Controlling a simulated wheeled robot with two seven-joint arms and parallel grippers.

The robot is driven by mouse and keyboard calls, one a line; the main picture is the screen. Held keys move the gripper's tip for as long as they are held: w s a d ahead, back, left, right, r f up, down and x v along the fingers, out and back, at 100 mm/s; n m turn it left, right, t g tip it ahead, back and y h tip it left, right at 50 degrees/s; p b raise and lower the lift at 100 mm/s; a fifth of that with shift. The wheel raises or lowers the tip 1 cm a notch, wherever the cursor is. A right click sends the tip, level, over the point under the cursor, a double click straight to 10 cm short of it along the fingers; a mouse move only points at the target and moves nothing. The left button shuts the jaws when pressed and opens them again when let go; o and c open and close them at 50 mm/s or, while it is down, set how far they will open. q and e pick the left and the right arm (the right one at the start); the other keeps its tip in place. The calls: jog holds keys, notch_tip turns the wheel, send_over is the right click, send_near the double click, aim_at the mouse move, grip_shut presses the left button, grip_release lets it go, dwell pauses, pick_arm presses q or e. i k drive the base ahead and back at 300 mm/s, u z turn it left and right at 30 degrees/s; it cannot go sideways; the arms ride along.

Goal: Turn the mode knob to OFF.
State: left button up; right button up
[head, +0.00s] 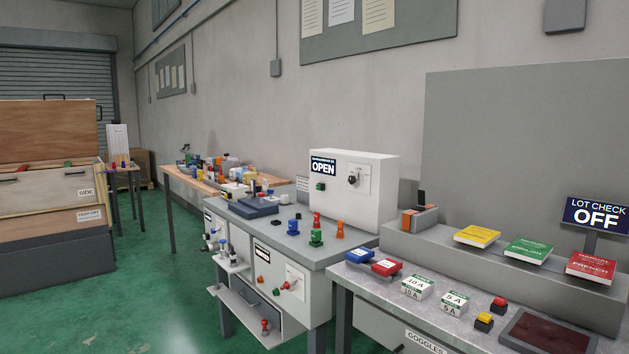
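A white control box (377,205) stands on a grey bench in the middle of the head view. A dark knob (352,180) is on a pale plate at the right of its front face. Its markings are too small to read, so its setting cannot be told. A sign reading OPEN (323,168) and a green button (320,186) are to its left. Another panel (296,276) with small red and green parts is on the bench's front; I cannot tell which control is the mode knob. Neither of my grippers is in view.
The grey bench (345,243) holds several coloured pieces before the box. At right, a table (395,285) carries labelled blocks, books and a LOT CHECK OFF sign (596,214). Wooden crates (50,215) stand at left. Green floor (150,285) is clear between them and the bench.

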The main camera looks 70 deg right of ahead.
aim_at(352, 180)
jog(key=z, duration=0.6)
jog(key=i, duration=1)
jog(key=z, duration=1.05)
